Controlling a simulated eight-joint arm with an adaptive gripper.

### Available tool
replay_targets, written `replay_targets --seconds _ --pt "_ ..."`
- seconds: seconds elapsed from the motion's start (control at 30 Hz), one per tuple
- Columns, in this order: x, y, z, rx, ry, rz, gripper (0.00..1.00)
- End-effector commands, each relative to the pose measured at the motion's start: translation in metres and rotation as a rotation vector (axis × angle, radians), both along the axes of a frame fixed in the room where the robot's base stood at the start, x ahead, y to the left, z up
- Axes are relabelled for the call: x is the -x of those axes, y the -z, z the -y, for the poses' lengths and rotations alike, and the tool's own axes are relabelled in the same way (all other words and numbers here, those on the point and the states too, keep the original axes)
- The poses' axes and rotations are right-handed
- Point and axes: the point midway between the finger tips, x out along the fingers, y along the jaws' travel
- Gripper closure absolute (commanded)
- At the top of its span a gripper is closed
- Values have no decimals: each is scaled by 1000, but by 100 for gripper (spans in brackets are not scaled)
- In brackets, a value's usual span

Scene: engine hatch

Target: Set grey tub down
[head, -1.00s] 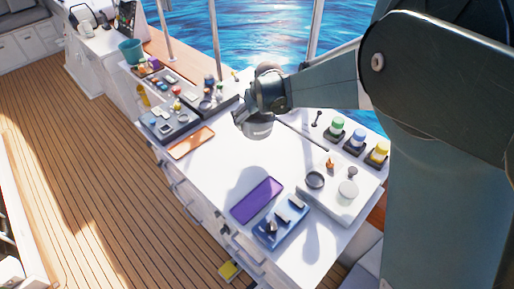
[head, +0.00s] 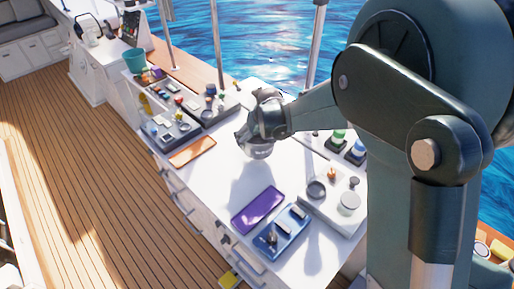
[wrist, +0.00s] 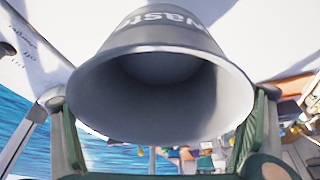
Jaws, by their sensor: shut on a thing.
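The grey tub (head: 259,152) hangs in my gripper (head: 248,137) over the white worktop (head: 215,185). A shadow lies on the worktop around and below it; I cannot tell how wide the gap is. In the wrist view, the round mouth of the tub (wrist: 160,100) faces the camera and its inside looks empty. White lettering, partly cut off, shows on its outer wall. The green-padded fingers of my gripper (wrist: 160,135) stand on both sides of the tub and are shut on it.
An orange tray (head: 193,151) lies left of the tub and a purple tray (head: 258,208) in front. A blue tray (head: 281,232) and a white block with round fittings (head: 330,212) stand nearer. Dark trays of small parts (head: 172,130) fill the far left. Bare worktop lies between.

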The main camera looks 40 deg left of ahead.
Motion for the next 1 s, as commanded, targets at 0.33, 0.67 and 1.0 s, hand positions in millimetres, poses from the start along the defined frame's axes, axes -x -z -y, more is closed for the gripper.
replay_targets --seconds 0.33,0.67,1.0 --pt "0 11 0 0 0 0 41" --pt "0 23 0 0 0 0 41" --pt "0 48 0 0 0 0 41"
